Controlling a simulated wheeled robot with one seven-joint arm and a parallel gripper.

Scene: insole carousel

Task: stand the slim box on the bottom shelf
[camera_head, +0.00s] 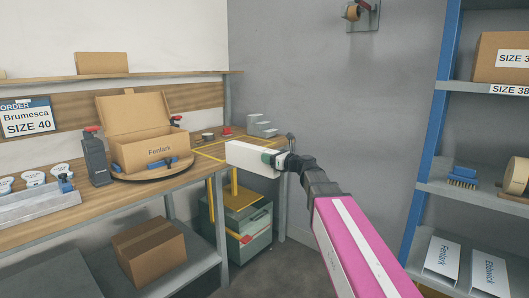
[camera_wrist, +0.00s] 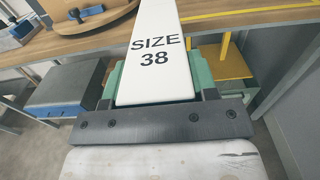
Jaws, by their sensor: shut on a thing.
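My gripper (camera_head: 274,160) is shut on a slim white box (camera_head: 250,157) and holds it out near the right end of the workbench. In the wrist view, the box (camera_wrist: 158,75) lies between the green-padded fingers of the gripper (camera_wrist: 157,90), its face marked "SIZE 38" and its far end cut off by the picture. The blue-posted shelf unit (camera_head: 425,185) stands at the right, well apart from the box. Low in it, white slim boxes marked Fenlark (camera_head: 442,256) and Elbwick (camera_head: 489,272) lean back. The lowest part of the unit is cut off.
The workbench (camera_head: 75,215) carries an open carton (camera_head: 150,150) on a round turntable. A green toolbox (camera_head: 250,230) and a brown carton (camera_head: 149,250) sit beneath it. A blue brush (camera_head: 463,177) and a tape roll (camera_head: 516,177) occupy the middle shelf. Grey wall and floor lie between.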

